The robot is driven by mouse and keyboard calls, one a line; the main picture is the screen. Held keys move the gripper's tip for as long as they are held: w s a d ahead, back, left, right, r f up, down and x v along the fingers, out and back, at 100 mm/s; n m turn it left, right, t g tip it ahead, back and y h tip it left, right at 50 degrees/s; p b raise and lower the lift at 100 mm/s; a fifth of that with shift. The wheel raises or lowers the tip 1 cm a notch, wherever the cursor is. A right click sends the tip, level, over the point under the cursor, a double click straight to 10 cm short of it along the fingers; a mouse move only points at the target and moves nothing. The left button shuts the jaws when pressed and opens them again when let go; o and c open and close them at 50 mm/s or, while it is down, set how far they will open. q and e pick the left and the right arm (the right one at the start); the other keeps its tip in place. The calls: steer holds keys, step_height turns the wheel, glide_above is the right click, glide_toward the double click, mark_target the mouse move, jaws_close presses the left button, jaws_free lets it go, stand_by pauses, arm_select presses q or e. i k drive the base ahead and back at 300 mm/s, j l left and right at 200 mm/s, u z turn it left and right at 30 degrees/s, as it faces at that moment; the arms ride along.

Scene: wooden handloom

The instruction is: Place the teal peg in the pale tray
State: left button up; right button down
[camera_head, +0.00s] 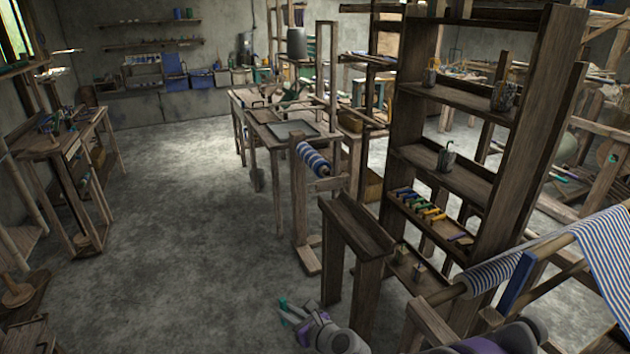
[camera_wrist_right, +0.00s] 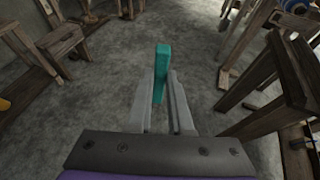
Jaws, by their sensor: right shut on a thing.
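The teal peg (camera_head: 284,304) is in my right gripper (camera_head: 295,314), low in the head view over the grey floor. In the right wrist view the teal peg (camera_wrist_right: 162,63) stands up between the two grey fingers of my right gripper (camera_wrist_right: 161,92), which is shut on it. A shallow tray (camera_head: 289,129) with a greyish inside and a dark rim lies on a wooden table (camera_head: 264,139) beyond, well apart from the gripper. I cannot tell for sure that it is the pale tray. My left gripper is not in view.
A wooden bench (camera_head: 356,229) stands just right of my right gripper, with a tall shelf (camera_head: 456,98) behind it. A striped cloth roll (camera_head: 313,159) on a post stands before the table. A workbench (camera_head: 62,142) is at left; the floor between is open.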

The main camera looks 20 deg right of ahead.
mark_target(428, 222)
steer(key=i+z, duration=0.2)
steer(key=i, duration=0.45)
steer(key=i+j+z, duration=0.15)
steer(key=i, duration=0.55)
steer(key=i+l+z, duration=0.1)
steer(key=i+z, duration=0.15)
steer(key=z, duration=0.2)
steer(key=i+z, duration=0.25)
steer(key=z, duration=0.15)
steer(key=i+j+z, duration=0.1)
steer(key=i+z, duration=0.15)
steer(key=z, duration=0.2)
steer(key=i+l+z, duration=0.15)
steer(key=i, duration=0.45)
steer(key=u, duration=0.5)
